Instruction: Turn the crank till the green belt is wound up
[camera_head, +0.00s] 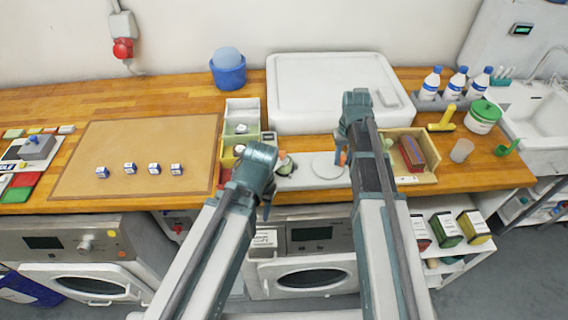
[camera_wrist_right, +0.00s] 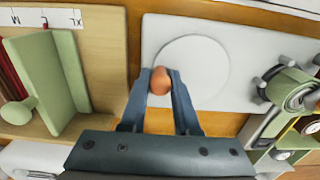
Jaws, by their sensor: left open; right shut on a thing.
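The winder has a light grey base plate with a pale round disc (camera_head: 327,165), also in the right wrist view (camera_wrist_right: 192,72). An orange crank knob (camera_head: 341,158) stands at the disc's edge, on the right in the head view. My right gripper (camera_wrist_right: 162,76) is shut on this knob (camera_wrist_right: 160,86).
A wooden box (camera_head: 424,178) with a green divider stands right of the winder. A white raised lid (camera_head: 325,75) lies behind it. Yellow and green bins (camera_head: 242,106) stand at the left. A brown mat (camera_head: 120,140) with several small cubes lies further left.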

